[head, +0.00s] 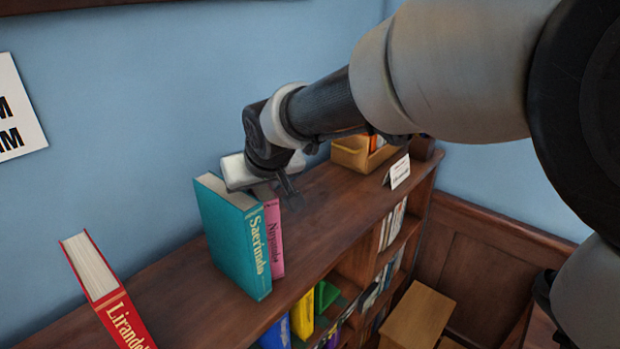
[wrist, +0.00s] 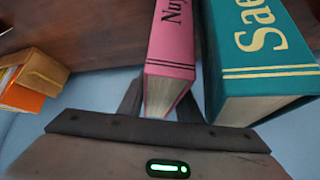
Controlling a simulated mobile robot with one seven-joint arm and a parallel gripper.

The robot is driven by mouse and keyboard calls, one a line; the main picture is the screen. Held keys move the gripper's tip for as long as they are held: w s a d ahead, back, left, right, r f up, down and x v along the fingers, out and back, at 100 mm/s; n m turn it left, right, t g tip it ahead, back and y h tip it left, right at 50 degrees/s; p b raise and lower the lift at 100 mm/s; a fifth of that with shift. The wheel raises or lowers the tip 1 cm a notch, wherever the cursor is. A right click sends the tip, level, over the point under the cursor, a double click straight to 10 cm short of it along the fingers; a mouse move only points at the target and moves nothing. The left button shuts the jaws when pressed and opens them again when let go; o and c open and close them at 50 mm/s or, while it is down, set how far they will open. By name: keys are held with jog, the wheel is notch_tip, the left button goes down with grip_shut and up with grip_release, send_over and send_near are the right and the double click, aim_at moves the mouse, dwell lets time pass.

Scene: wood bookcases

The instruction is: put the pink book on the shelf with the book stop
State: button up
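The pink book (head: 273,235) stands upright on the bookcase top, right of the thicker teal book (head: 235,235). My gripper (head: 280,190) is at its upper back part. In the wrist view my gripper (wrist: 163,104) has one finger on each side of the pink book (wrist: 170,55), close against its covers. One finger lies in the narrow space beside the teal book (wrist: 250,60). The fingers appear shut on the pink book. Its lower end is hidden in the wrist view. I cannot make out a book stop in either view.
A red book (head: 105,290) leans at the lower left. A yellow box (head: 360,155) with orange items and a white card (head: 398,172) stand farther right on the wooden bookcase top (head: 330,205). Several colored books fill lower shelves. A wooden stool (head: 418,315) stands at right.

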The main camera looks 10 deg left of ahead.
jog(key=shift+d, duration=0.1)
jog(key=shift+c, duration=0.2)
grip_shut()
jog(key=shift+r, duration=0.1)
dwell(1.1)
